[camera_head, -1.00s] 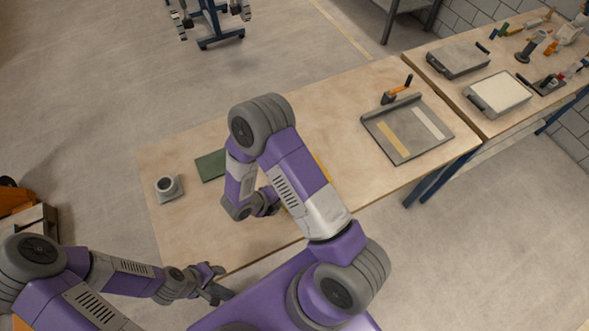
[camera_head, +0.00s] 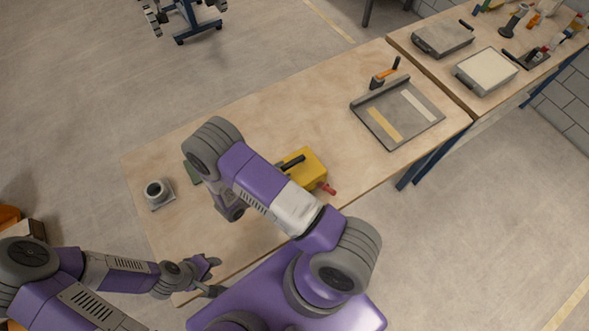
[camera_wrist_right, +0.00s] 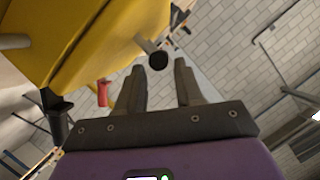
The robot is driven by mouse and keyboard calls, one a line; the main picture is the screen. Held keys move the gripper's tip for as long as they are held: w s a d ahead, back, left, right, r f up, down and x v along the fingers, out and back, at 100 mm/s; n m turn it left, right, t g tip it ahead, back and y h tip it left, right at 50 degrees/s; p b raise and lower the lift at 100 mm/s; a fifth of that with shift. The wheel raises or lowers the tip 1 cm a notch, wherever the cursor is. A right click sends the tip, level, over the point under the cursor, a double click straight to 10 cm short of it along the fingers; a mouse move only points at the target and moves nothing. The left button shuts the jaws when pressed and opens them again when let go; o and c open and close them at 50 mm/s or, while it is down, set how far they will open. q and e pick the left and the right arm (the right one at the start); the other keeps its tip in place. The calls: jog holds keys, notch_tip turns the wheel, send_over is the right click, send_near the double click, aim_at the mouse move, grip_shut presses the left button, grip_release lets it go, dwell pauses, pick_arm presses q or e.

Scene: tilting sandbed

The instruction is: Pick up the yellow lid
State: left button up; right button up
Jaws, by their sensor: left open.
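The yellow lid (camera_head: 312,169) is a boxy yellow piece on the near part of the wooden table, with a dark bar handle (camera_head: 292,163) on top and a red knob (camera_head: 328,188) low at its right. My right forearm covers part of it. In the right wrist view the yellow body (camera_wrist_right: 95,35) fills the upper left. My right gripper (camera_wrist_right: 160,70) is open there, and a dark round handle end (camera_wrist_right: 158,60) shows at its fingertips; I cannot tell if they touch. In the head view its fingers are hidden. My left gripper (camera_head: 214,276) is open and empty by the table's near edge.
A grey tray (camera_head: 364,128) with two light strips lies to the right. A small grey cup on a base (camera_head: 157,192) stands at the left, near a green plate (camera_head: 191,172) partly hidden by my arm. The table's middle back is clear.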

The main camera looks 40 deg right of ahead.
aim_at(288, 167)
jog(key=p+x, duration=0.1)
jog(key=x, duration=0.5)
jog(key=shift+s+d+r, duration=0.1)
jog(key=shift+d+r, duration=0.05)
jog(key=shift+d, duration=0.05)
jog(key=shift+c, duration=0.5)
grip_shut()
